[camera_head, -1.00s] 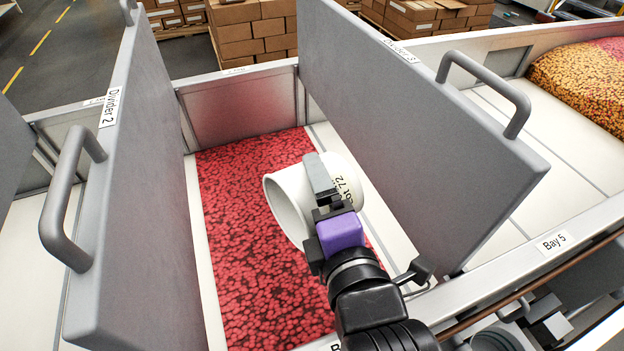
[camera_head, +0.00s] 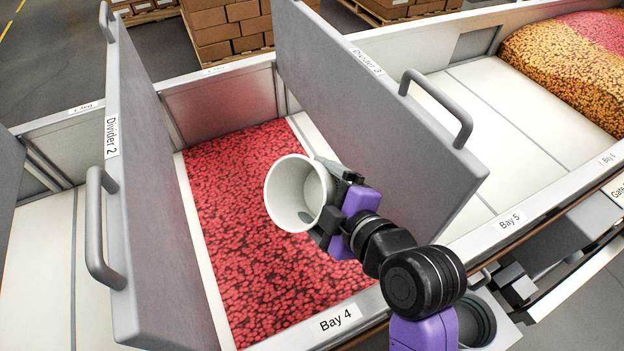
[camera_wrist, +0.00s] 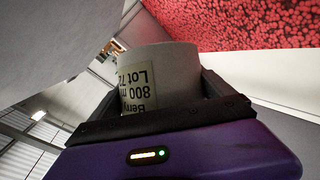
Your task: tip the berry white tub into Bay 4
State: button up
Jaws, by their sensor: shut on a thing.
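The white tub (camera_head: 297,193) is tilted over the red candy in Bay 4, its open mouth toward the camera; its inside looks mostly empty in the head view. In the wrist view the tub (camera_wrist: 168,75) shows a label starting "Berry" and "Lot 72", upside down. My gripper (camera_head: 333,203) is shut on the tub's side; it also shows in the wrist view (camera_wrist: 160,115). Bay 4 (camera_head: 250,290) holds a broad layer of red candy pieces between Divider 2 and Divider 3. Its label (camera_head: 341,319) is on the front rim.
Divider 2 (camera_head: 150,200) stands left of Bay 4 and Divider 3 (camera_head: 370,110) right, close behind my gripper; both are tall with handles. Bay 5 (camera_head: 500,120) has a bare white floor. Yellow and pink candy (camera_head: 575,70) lies further right. Boxes (camera_head: 225,25) stand behind.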

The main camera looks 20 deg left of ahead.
jog(key=shift+f, duration=0.15)
jog(key=shift+m+g+p, duration=0.3)
jog(key=shift+m+p, duration=0.1)
jog(key=shift+m, duration=0.1)
jog(key=shift+s+f+m+g+y+p, duration=0.1)
jog(key=shift+s+m+g+y+p, duration=0.05)
jog(key=shift+m+g+y+p, duration=0.35)
jog(key=m+g, duration=0.1)
jog(key=s+f+m+g+y, duration=0.1)
jog(key=m, duration=0.1)
jog(key=shift+a+f, duration=0.3)
jog(key=shift+a, duration=0.05)
jog(key=shift+r+p, duration=0.85)
jog(key=shift+r, duration=0.7)
